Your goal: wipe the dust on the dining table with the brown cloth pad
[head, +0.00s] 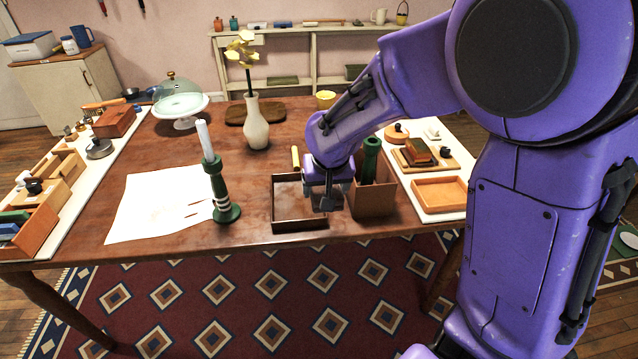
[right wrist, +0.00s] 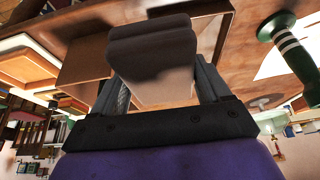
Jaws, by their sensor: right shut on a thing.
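The dining table (head: 160,150) is a reddish-brown wooden table in the head view. My right gripper (head: 328,192) is over the right part of a dark-rimmed open tray (head: 299,225) near the table's front edge. In the right wrist view my right gripper (right wrist: 160,92) is shut on the brown cloth pad (right wrist: 150,45), which sits between the fingers. The arm hides most of the pad in the head view, and I cannot tell whether it touches the tray. No dust patch stands out clearly on the table. My left gripper is out of view.
A green-striped candlestick (head: 222,190) stands left of the tray by a white paper (head: 155,205). A brown box (head: 374,200) holding a green bottle stands close right. A vase (head: 256,125) and domed stand (head: 182,108) are farther back. Boards with small items line both sides.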

